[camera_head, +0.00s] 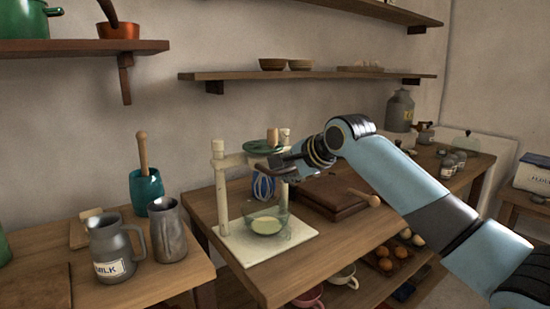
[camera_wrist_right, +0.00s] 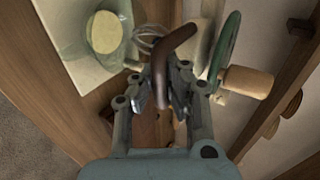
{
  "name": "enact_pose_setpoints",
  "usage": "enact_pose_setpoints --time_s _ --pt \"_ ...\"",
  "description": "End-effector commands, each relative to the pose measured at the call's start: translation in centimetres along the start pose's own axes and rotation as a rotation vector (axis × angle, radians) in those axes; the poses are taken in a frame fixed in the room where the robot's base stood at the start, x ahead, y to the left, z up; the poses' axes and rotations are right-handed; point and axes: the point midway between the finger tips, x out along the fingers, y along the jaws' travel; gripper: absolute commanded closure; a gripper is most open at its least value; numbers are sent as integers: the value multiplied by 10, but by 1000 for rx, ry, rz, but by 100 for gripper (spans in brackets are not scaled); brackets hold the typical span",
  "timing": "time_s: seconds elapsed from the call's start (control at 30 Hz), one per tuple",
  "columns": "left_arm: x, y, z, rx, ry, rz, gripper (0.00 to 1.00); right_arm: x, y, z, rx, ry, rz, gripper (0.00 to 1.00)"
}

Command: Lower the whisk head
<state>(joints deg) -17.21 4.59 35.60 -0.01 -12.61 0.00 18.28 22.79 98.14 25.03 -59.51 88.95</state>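The whisk stand has cream posts (camera_head: 221,187) and a white base (camera_head: 240,246). A glass bowl (camera_head: 281,215) with pale yellow liquid stands on the base; it also shows in the right wrist view (camera_wrist_right: 76,45). A green wheel (camera_wrist_right: 228,48) with a wooden knob (camera_wrist_right: 248,82) is beside my right gripper (camera_wrist_right: 166,80). My left gripper is out of view.
A milk jug (camera_head: 112,251), a metal pitcher (camera_head: 168,232) and a teal crock (camera_head: 147,189) stand on the left table. A brown board or box (camera_head: 330,196) lies right of the stand. Eggs (camera_head: 385,264) and cups (camera_head: 343,277) are on the lower shelf.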

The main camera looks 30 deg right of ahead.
Motion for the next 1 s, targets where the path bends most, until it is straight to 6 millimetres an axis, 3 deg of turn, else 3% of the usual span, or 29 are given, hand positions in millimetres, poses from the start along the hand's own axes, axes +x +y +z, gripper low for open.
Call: enact_pose_setpoints --time_s 0.47,1.0 --pt "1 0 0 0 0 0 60 1 4 0 -1 0 4 100" --pt "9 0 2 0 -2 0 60 17 28 0 -2 0 9 100"
